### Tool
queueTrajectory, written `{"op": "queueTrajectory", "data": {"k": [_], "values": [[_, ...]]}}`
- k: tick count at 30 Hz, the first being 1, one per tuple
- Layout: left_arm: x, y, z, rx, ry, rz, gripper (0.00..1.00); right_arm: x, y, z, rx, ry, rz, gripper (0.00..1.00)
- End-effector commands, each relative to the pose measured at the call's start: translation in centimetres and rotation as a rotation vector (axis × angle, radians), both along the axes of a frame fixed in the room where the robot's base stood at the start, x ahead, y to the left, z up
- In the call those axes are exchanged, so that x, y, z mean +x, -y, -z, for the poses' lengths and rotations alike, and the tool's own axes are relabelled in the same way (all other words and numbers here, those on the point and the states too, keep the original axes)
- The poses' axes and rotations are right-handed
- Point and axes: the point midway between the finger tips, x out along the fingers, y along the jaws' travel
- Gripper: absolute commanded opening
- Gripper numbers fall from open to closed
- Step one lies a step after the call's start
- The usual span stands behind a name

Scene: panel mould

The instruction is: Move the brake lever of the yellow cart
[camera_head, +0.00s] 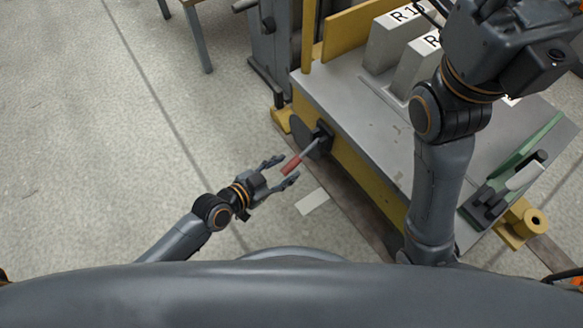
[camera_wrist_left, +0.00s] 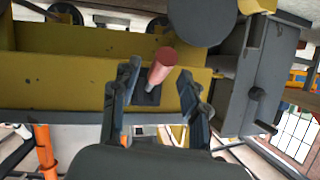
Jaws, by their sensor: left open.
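The yellow cart (camera_head: 365,183) has a grey top and stands right of centre in the head view. Its brake lever (camera_head: 293,164) has a red grip on a grey rod and sticks out from a dark mount on the cart's side. My left gripper (camera_head: 283,170) is open, with its fingers on either side of the red grip.
Grey blocks labelled R (camera_head: 397,38) stand on the cart top. A green fixture (camera_head: 520,160) with a clamp lies at its right end. A dark grey machine (camera_head: 277,45) stands behind the cart. The floor at left (camera_head: 80,150) is clear.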

Motion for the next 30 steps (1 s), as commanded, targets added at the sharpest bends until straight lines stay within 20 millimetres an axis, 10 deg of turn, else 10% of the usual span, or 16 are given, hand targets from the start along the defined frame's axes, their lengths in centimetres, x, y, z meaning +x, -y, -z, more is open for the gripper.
{"op": "queueTrajectory", "data": {"k": [17,24,30], "values": [[2.1,2.1,1.2,0.001,-0.001,0.000,0.45,-1.1,-0.1,-0.6,-0.004,0.049,0.003,0.40],[2.1,2.0,1.2,0.001,-0.001,0.000,0.00,-1.1,-0.1,-0.6,-0.004,0.049,0.003,0.40],[2.1,2.0,1.2,0.001,-0.001,0.000,0.00,-1.1,-0.1,-0.6,-0.004,0.049,0.003,0.40]]}}
